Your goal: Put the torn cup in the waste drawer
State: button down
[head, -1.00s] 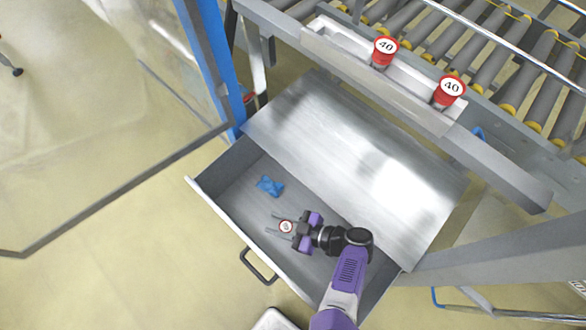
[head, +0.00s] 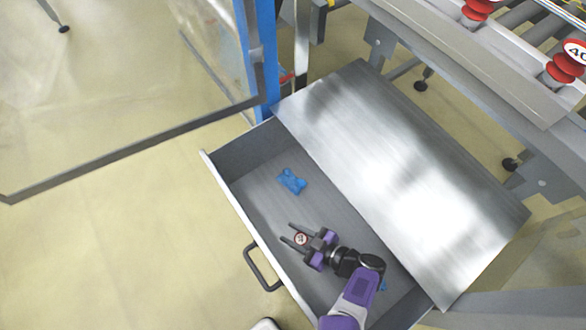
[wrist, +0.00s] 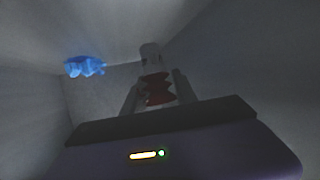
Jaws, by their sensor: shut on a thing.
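The torn cup (head: 301,239) is a small red bellows cup with a round white, red-rimmed top bearing a number. My gripper (head: 292,233) is shut on it inside the open waste drawer (head: 228,185). In the wrist view the red bellows of the cup (wrist: 155,88) show between my two fingers (wrist: 153,97), with a grey part above them. The tear cannot be made out. The gap between cup and drawer floor cannot be judged.
A crumpled blue item (head: 292,181) lies on the drawer floor, also seen in the wrist view (wrist: 85,66). A metal top (head: 400,170) covers the drawer's back. Two red cups, one left (head: 478,12) and one right (head: 563,68), stand on the conveyor rail. A handle (head: 259,270) is on the drawer front.

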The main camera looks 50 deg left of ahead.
jog(key=shift+f+b, duration=1.95)
jog(key=shift+f, duration=0.15)
jog(key=shift+f, duration=0.15)
jog(key=c, duration=1)
grip_release()
jog(key=shift+o, duration=0.2)
jog(key=shift+d+r, duration=0.1)
jog(key=shift+r, duration=0.2)
jog(key=shift+p+v, duration=1.3)
jog(key=shift+v, duration=2.3)
jog(key=shift+d+f, duration=0.15)
